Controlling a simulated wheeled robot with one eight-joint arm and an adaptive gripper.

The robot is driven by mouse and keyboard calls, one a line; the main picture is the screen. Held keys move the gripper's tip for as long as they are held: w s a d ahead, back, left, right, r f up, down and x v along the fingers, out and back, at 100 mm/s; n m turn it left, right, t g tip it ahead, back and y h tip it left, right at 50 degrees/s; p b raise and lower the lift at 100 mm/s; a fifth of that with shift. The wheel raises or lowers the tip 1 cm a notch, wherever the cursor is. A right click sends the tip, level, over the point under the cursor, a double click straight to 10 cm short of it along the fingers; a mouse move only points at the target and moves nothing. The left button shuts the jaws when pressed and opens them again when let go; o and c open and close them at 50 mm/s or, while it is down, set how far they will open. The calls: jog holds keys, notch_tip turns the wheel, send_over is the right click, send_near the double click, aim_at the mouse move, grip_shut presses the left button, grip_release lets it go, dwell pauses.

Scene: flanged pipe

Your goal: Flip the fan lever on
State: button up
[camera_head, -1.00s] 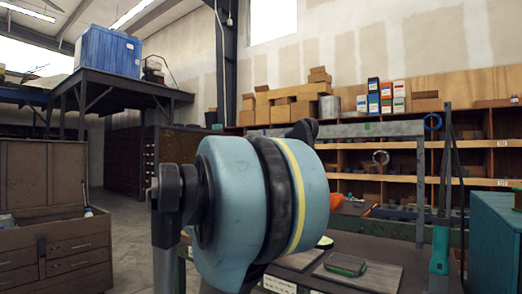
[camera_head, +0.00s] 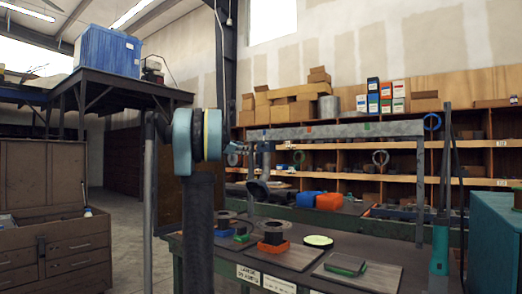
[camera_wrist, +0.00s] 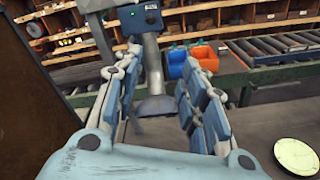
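In the wrist view, my gripper (camera_wrist: 165,95) is open and empty, with its two blue-padded fingers well apart. A dark blue box (camera_wrist: 138,20) with a small light label and a tiny green spot shows beyond the fingertips, at the top of the picture. It may be the fan's switch box; I cannot make out the lever or its position. A grey duct with a flared hood (camera_wrist: 156,106) stands below the box and shows between the fingers, farther off. In the head view, my arm hides much of this area; the dark hood (camera_head: 258,189) shows just right of it.
The near workbench holds flanges on small coloured trays (camera_head: 273,246) and a round yellow-green disc (camera_head: 318,241). Blue and orange bins (camera_head: 328,201) stand behind. A metal frame (camera_head: 350,131) spans the bench. A teal cabinet (camera_head: 497,240) is at right.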

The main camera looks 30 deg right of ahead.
aim_at(262, 145)
jog(key=shift+n+t+h, duration=0.3)
jog(key=shift+n, duration=0.5)
jog(key=x, duration=0.6)
jog(key=r+x, duration=0.1)
jog(key=x, duration=0.6)
jog(key=w+r+x, duration=0.1)
jog(key=x, duration=0.6)
jog(key=shift+w, duration=0.1)
jog(key=shift+a, duration=0.1)
jog(key=shift+c, duration=0.3)
